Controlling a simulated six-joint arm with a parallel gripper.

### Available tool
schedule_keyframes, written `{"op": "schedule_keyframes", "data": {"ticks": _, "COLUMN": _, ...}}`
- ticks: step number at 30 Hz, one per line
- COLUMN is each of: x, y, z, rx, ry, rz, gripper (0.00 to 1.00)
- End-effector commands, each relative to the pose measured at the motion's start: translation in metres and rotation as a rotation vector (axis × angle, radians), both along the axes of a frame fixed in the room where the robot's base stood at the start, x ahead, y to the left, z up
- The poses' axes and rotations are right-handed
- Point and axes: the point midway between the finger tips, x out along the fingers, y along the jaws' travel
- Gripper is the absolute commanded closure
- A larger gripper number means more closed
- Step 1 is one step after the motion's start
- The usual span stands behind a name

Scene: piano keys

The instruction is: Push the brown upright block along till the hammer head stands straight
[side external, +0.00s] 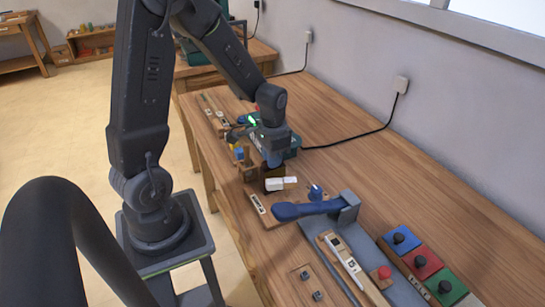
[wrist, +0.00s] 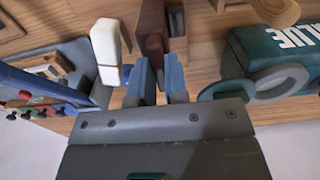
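In the side external view my gripper (side external: 273,160) points down over the middle of the wooden bench. A brown block (side external: 273,176) stands directly below its fingertips, partly hidden. In the wrist view the brown block (wrist: 153,35) is just beyond the blue fingertips of my gripper (wrist: 160,70). I cannot tell whether they touch it. The fingers are close together with a narrow gap; a firm grip is not visible. A white piece, apparently the hammer head, (wrist: 107,48) is beside the block, tilted in the wrist view. It lies low beside the block in the side view (side external: 281,184).
A teal box with white lettering (wrist: 278,55) is close to the gripper's right in the wrist view. In the side view, a blue lever (side external: 305,209) and coloured button panels (side external: 422,262) are nearer the camera. The bench's wall side (side external: 345,155) has free room.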

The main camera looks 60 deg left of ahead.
Motion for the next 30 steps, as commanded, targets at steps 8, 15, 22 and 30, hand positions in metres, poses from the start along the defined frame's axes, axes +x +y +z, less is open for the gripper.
{"op": "schedule_keyframes", "data": {"ticks": 8, "x": 0.000, "y": 0.000, "z": 0.000, "rx": 0.000, "ry": 0.000, "rz": 0.000, "gripper": 1.00}}
{"op": "schedule_keyframes", "data": {"ticks": 15, "x": 0.000, "y": -0.002, "z": 0.000, "rx": 0.000, "ry": 0.000, "rz": -0.002, "gripper": 1.00}}
{"op": "schedule_keyframes", "data": {"ticks": 22, "x": 0.001, "y": -0.033, "z": 0.000, "rx": 0.000, "ry": -0.001, "rz": -0.005, "gripper": 1.00}}
{"op": "schedule_keyframes", "data": {"ticks": 30, "x": 0.001, "y": -0.040, "z": 0.000, "rx": -0.002, "ry": -0.002, "rz": 0.000, "gripper": 1.00}}
